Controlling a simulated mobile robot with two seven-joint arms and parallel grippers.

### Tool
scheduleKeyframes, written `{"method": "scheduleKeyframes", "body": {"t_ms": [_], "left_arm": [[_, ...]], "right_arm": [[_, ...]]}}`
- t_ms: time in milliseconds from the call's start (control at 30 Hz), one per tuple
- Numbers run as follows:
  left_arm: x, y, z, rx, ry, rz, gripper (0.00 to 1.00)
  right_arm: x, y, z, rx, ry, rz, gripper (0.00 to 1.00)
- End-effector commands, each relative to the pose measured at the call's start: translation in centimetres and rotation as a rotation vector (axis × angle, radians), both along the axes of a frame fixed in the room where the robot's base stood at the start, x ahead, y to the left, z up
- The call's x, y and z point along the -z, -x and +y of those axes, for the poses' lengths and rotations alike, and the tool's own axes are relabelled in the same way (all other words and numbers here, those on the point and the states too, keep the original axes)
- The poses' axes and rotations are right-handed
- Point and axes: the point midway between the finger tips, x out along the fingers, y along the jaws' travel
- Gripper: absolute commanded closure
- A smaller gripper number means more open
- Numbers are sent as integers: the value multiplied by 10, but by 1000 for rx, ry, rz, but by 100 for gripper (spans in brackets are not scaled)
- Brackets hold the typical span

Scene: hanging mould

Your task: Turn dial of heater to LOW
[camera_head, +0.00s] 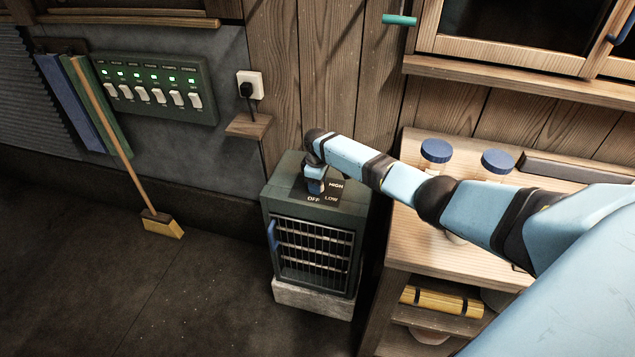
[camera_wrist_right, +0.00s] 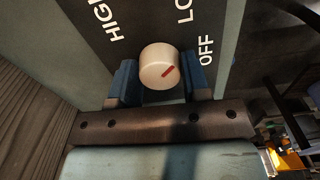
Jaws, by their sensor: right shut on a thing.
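The heater (camera_head: 312,258) is a dark green box with a barred front. HIGH, LOW and OFF are printed on the dark panel on its top. My right gripper (camera_head: 315,186) points down onto this panel and hides the dial in the head view. In the right wrist view, the dial (camera_wrist_right: 160,68) is a round, pale knob with a red mark. The mark slants up and right, towards the side with LO and OFF; the exact setting is hard to tell. The blue fingers of my right gripper (camera_wrist_right: 161,84) are shut on the dial from both sides. My left gripper is not in view.
A wooden shelf unit (camera_head: 397,253) with blue-lidded jars (camera_head: 436,151) stands right of the heater, under my right arm. A switch panel (camera_head: 155,88), a broom (camera_head: 161,223) and a wall socket (camera_head: 249,84) are on the left. The floor left of the heater is clear.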

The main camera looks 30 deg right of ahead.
Motion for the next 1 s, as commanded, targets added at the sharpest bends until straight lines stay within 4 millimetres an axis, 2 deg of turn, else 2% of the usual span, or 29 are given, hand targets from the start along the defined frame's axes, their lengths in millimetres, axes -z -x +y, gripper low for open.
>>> {"method": "scheduleKeyframes", "body": {"t_ms": [433, 1000], "left_arm": [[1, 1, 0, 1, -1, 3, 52], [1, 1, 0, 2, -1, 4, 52]], "right_arm": [[0, 0, 0, -264, -1, -1, 81], [0, 0, 0, -319, 0, 0, 81]]}}
